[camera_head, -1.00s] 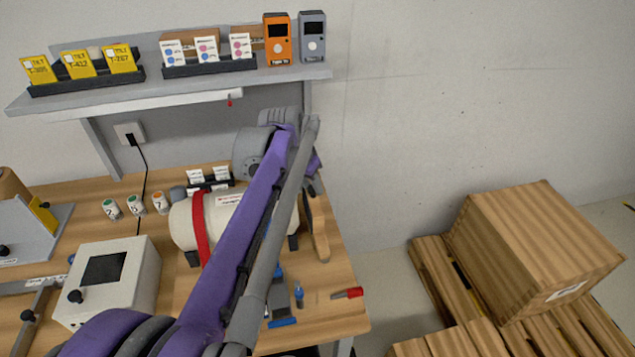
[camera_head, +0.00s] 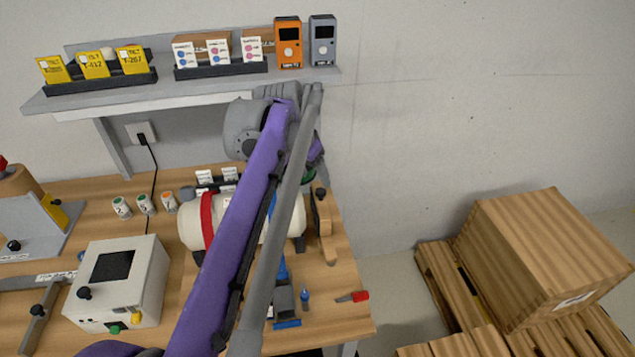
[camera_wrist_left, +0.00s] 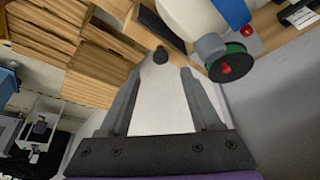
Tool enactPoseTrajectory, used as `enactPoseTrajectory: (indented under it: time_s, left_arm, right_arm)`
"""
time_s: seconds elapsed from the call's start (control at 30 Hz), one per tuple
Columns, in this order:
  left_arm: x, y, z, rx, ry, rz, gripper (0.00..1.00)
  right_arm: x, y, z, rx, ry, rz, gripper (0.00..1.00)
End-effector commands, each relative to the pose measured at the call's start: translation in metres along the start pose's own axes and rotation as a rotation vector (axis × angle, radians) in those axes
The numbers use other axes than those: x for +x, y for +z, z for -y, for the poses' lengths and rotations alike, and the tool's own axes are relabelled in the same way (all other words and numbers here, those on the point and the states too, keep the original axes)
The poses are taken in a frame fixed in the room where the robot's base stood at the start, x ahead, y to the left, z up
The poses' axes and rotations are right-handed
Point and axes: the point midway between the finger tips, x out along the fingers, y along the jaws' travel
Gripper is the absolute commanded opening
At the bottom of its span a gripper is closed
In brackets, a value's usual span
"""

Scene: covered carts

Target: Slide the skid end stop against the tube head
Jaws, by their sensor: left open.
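The cream tube (camera_head: 190,230) lies on the bench with a red strap and a blue strap. In the left wrist view its grey neck carries a green disc with a red centre (camera_wrist_left: 226,70), probably the tube head. A wooden piece (camera_head: 322,232) with a black knob stands just right of the tube, probably the end stop. The knob (camera_wrist_left: 160,55) shows ahead of my fingers in the wrist view. My left gripper (camera_wrist_left: 157,78) is open, with nothing between its fingers. My arm hides its fingertips and part of the tube in the head view. My right gripper is not seen.
A shelf (camera_head: 200,90) with cards and two handheld devices hangs above the bench. A white box with a screen (camera_head: 118,280) stands at the left. A red-handled tool (camera_head: 355,297) lies near the bench's right edge. A wooden crate (camera_head: 540,260) on pallets stands right.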

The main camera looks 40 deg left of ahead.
Motion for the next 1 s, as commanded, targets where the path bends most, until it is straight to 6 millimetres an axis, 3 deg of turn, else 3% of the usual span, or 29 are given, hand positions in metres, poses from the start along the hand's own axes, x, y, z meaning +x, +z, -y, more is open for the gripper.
enactPoseTrajectory:
  time_s: [0.1,0.23,0.6,0.73,0.93,1.0]
  left_arm:
    - [-0.022,0.0,0.0,-0.001,-0.001,-0.001,0.64]
    - [-0.036,0.0,0.0,-0.001,-0.001,0.0,0.64]
    - [-0.042,0.0,0.0,0.0,-0.001,0.0,0.62]
    - [-0.04,-0.011,0.0,0.037,0.014,0.006,0.39]
    - [-0.029,-0.055,-0.004,0.217,0.084,0.031,0.03]
    - [-0.025,-0.063,-0.005,0.263,0.102,0.037,0.0]
  right_arm:
    - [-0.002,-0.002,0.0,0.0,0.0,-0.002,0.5]
    - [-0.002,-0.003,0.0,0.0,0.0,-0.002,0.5]
    - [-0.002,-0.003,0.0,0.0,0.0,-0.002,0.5]
    - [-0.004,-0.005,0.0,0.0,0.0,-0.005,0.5]
    - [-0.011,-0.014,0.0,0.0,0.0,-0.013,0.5]
    - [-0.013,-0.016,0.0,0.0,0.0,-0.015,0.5]
